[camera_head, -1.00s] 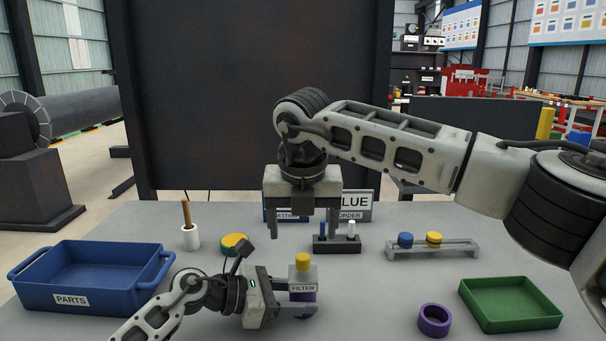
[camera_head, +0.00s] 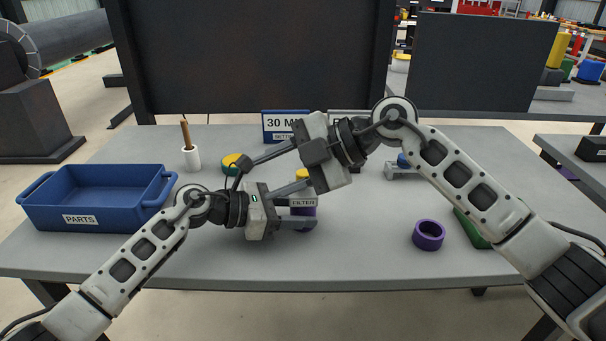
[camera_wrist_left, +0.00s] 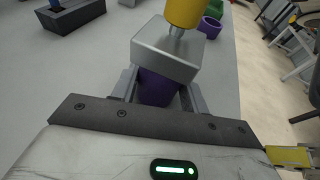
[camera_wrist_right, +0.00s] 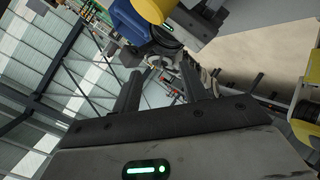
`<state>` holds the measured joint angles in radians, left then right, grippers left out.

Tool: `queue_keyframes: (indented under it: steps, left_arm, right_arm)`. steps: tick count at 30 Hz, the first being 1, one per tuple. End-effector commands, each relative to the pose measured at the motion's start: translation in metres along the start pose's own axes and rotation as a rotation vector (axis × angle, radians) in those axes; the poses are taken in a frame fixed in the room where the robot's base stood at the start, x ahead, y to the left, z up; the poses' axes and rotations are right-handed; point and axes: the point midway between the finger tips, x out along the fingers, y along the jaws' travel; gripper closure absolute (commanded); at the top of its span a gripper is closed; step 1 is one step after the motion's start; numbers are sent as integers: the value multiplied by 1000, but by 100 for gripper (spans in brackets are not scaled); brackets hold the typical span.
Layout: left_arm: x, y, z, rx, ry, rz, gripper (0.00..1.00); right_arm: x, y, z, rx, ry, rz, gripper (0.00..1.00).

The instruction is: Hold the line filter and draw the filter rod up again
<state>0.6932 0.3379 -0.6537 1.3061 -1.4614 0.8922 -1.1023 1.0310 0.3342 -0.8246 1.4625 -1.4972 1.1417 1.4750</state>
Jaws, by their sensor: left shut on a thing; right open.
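The filter rod's yellow knob (camera_wrist_left: 184,12) stands above the block with a short bright shaft showing. In the head view the knob (camera_head: 302,174) is partly hidden by my right gripper. My right gripper (camera_head: 261,177) is open, tilted and pointing left. Nothing shows between its fingers in the right wrist view.
A blue PARTS bin (camera_head: 40,212) stands left. A white cup (camera_head: 192,159) with a brown stick and a yellow-topped disc (camera_head: 232,162) are behind. A purple ring (camera_head: 428,235) and a green tray (camera_head: 475,232) are right. Bare table lies between filter and ring.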

Motion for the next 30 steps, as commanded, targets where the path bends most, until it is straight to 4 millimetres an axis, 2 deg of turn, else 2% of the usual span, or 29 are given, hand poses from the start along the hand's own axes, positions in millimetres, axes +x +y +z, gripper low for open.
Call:
queue_keyframes:
  steps: [1, 5, 9, 15, 18, 23, 30]
  left_arm:
    - [0, 0, 1, 1, -1, 0, 85]
    - [0, 0, 1, 1, -1, 0, 85]
    - [0, 0, 1, 0, -1, 0, 85]
    - [0, 0, 1, 1, -1, 0, 85]
    - [0, 0, 1, 1, -1, 0, 85]
    - [0, 0, 1, 1, -2, 1, 85]
    - [0, 0, 1, 1, -2, 1, 85]
  right_arm:
    - [-4, -11, 6, 117, 30, 75, 57]
    - [-25, -29, 19, 401, 90, 266, 57]
    - [-55, -51, 36, 676, 143, 450, 57]
    - [-91, -79, 51, 933, 191, 628, 57]
    - [-102, -86, 54, 995, 204, 674, 57]
    - [-102, -84, 57, 1029, 215, 699, 57]
    - [-69, -57, 63, 1029, 218, 698, 57]
